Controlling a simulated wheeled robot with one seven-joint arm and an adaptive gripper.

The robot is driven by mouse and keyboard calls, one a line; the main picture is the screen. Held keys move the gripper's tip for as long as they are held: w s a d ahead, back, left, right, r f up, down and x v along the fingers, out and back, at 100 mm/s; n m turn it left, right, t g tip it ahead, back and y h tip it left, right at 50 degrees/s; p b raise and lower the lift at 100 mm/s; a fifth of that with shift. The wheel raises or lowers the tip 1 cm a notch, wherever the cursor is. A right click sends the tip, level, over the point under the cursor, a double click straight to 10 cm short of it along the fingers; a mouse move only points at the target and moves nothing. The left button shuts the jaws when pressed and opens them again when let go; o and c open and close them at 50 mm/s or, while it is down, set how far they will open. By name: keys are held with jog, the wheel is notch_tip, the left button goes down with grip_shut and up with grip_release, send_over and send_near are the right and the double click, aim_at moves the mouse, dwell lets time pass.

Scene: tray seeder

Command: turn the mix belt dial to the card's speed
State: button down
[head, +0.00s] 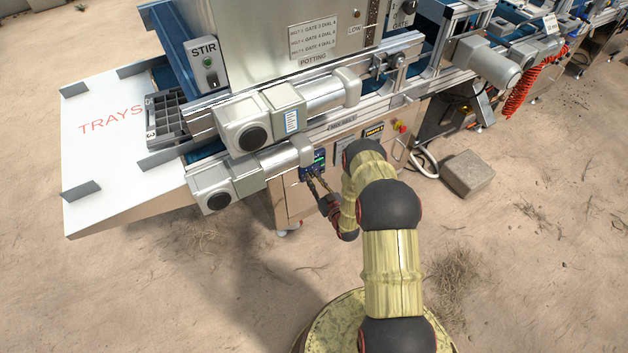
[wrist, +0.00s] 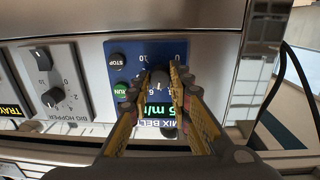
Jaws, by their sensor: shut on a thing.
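The mix belt dial (wrist: 159,79) is a dark knob with a light pointer mark on a blue control panel (wrist: 118,46). My gripper (wrist: 161,75) is shut on it, one finger on each side. The panel's display (wrist: 205,112) shows green figures ending in "m/m", partly hidden by my fingers. The lettering "MIX BELT" is partly covered too. In the head view the panel (head: 313,166) is small, with my gripper (head: 310,180) at its front. A potting card (head: 313,38) lists belt, gate and dial numbers; I cannot tell whether it is the task's card.
Beside the dial are a STOP button (wrist: 119,60) and a green RUN button (wrist: 120,91). A grey hopper panel with its own knob (wrist: 52,97) stands to the left. Motor housings (head: 215,187) jut out near the panel. A stone block (head: 467,172) lies on the ground.

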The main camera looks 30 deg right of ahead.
jog(key=m, duration=0.4)
jog(key=shift+m+y+b, duration=0.3)
jog(key=shift+m+y, duration=0.1)
jog(key=shift+m, duration=1.6)
jog(key=c, duration=1.6)
grip_release()
jog(key=shift+s+d, duration=0.1)
jog(key=s, duration=1.1)
jog(key=shift+s+d+r, duration=0.1)
jog(key=shift+s+r, duration=0.25)
jog(key=shift+s, duration=0.05)
